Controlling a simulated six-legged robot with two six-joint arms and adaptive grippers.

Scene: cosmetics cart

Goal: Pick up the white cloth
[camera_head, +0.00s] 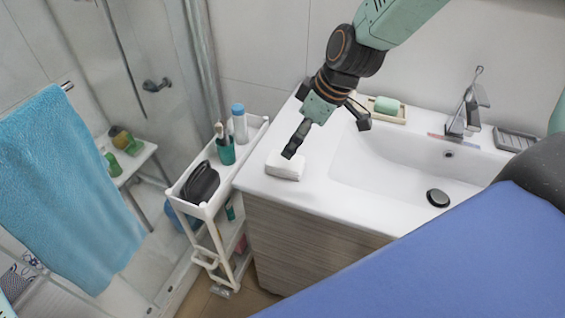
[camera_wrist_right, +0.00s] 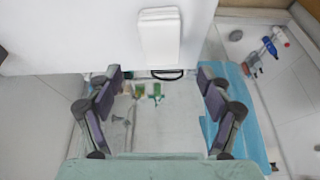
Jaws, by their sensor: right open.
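The white cloth (camera_head: 285,166) is a small folded stack lying on the white counter, near its left front corner. In the right wrist view the cloth (camera_wrist_right: 160,38) is a pale rectangle at the top centre, beyond my fingertips. My right gripper (camera_head: 326,140) reaches down over the counter with its fingers spread. My left gripper is not in view.
A sink (camera_head: 400,160) with a faucet (camera_head: 465,112) lies right of the cloth. A green soap (camera_head: 387,105) sits on a dish behind. A white cart (camera_head: 222,183) with a dark pouch (camera_head: 201,183), teal cup and bottle stands left. A blue towel (camera_head: 65,185) hangs farther left.

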